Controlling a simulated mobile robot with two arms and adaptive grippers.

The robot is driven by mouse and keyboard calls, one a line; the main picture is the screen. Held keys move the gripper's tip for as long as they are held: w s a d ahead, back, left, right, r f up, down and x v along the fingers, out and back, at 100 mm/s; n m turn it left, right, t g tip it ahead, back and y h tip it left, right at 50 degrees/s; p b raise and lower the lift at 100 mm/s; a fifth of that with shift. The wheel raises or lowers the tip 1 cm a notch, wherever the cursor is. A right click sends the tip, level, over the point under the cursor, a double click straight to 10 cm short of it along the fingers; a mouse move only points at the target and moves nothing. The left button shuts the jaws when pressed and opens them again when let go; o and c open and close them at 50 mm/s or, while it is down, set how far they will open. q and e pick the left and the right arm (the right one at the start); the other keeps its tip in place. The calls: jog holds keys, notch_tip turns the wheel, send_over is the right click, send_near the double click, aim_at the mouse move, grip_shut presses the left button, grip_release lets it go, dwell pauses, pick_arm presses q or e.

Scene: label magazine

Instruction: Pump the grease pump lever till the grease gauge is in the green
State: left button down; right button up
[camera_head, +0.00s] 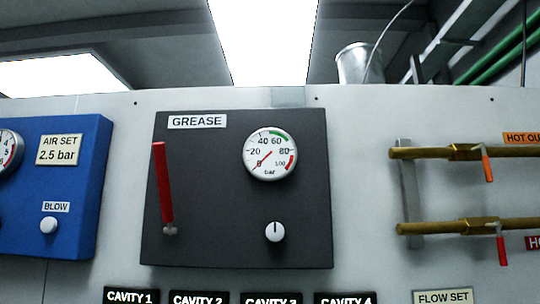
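The red grease pump lever (162,184) stands nearly upright on the left of the dark grease panel (200,235), on a small pivot at its lower end. The round white grease gauge (270,154) is at the panel's upper right. Its red needle points to the lower left, at about 0 bar. A green band lies along the top right of its dial, around 60, and a red band on the right, past 80. Neither of my grippers shows in the head view.
A white knob (275,232) sits below the gauge. To the left is a blue panel (75,190) with a BLOW button (49,225). To the right, brass pipes (440,228) with an orange valve handle (487,165) and a red one (502,250) stand out from the wall.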

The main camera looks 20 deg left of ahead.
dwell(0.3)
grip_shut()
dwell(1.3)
